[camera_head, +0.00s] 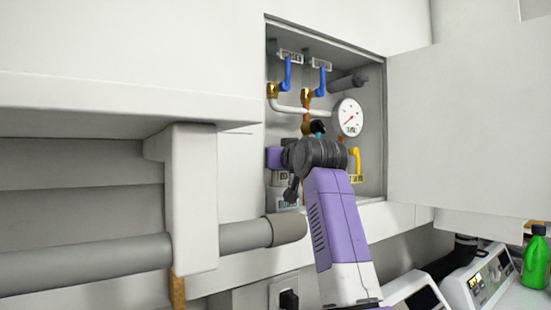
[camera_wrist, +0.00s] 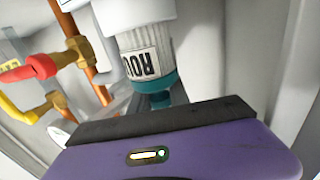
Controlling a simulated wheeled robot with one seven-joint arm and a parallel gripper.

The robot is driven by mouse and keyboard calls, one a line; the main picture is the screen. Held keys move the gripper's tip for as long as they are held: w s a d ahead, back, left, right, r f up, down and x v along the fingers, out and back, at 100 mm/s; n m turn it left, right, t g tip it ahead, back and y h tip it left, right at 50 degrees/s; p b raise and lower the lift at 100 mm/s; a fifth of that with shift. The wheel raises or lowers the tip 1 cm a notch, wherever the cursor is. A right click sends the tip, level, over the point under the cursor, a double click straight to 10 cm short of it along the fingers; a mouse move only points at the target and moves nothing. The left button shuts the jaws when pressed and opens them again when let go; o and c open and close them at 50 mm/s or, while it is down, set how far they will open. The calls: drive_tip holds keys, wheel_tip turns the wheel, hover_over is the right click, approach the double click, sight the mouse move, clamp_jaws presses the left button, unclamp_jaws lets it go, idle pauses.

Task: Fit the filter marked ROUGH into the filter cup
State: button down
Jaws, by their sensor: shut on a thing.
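The filter marked ROUGH (camera_wrist: 143,66) shows in the wrist view with a white label on which only "ROU" is readable. It has a pale body at the top and a teal end at the bottom. My gripper (camera_wrist: 162,112) is shut on the filter, whose teal end runs behind the dark front edge. The fingertips and exact contact are hidden. In the head view my gripper (camera_head: 274,157) is inside the open wall cabinet, at its left side. A labelled, pale bluish part (camera_head: 287,197) shows just below it. I cannot tell whether this is the filter cup.
The cabinet holds blue-handled valves (camera_head: 287,72), a round gauge (camera_head: 348,117) and a yellow handle (camera_head: 355,162). Its door (camera_head: 465,130) stands open to the right. A thick grey pipe (camera_head: 110,262) runs below left. A green bottle (camera_head: 536,260) stands at lower right.

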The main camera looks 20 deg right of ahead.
drive_tip(key=c, duration=1.1)
unclamp_jaws()
drive_tip(key=shift+c, duration=0.2)
